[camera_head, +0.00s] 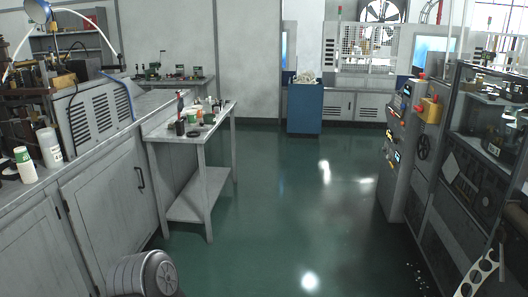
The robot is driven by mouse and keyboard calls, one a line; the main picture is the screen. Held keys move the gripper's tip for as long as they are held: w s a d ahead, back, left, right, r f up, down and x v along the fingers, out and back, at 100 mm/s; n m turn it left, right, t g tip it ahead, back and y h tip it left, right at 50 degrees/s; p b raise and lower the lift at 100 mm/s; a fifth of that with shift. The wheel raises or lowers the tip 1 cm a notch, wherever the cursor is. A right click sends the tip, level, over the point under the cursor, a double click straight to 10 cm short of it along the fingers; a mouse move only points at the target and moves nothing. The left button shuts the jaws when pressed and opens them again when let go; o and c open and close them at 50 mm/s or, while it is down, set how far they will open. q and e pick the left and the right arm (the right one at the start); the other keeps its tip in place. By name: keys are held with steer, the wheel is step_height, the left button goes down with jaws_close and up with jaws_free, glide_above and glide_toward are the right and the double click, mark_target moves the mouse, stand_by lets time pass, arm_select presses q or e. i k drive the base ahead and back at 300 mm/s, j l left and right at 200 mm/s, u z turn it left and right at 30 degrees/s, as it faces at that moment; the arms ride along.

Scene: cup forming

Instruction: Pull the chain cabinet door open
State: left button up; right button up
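Grey cabinets with doors run along the left side. One shut cabinet door (107,209) has a dark vertical handle (140,177) near its right edge. On the right stands a dark machine cabinet (462,165) with framed panels. No chain is clearly visible, so I cannot tell which of these is the chain cabinet. Neither of my grippers shows in this view.
A small grey table (205,125) with bottles stands beside the left cabinets. A ribbed grey motor-like cylinder (145,273) is at the lower left. A control panel (397,150) stands at right. The green floor (290,200) between is clear. A blue cabinet (305,109) stands far back.

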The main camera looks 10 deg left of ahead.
mark_target(106, 206)
steer(key=i+j+u, duration=0.1)
steer(key=i+u, duration=0.15)
steer(key=u, duration=0.2)
steer(key=i+u, duration=0.6)
steer(key=u, duration=0.25)
steer(key=i+l+u, duration=0.15)
steer(key=u, duration=0.3)
steer(key=i+l, duration=0.45)
steer(key=i+l+z, duration=0.1)
steer(key=i+l, duration=0.75)
steer(key=i, duration=0.2)
steer(key=i+l+z, duration=0.15)
steer(key=i+l, duration=0.6)
steer(key=i, duration=0.3)
steer(key=i+l+z, duration=0.1)
steer(key=i+l, duration=0.25)
steer(key=i, duration=0.15)
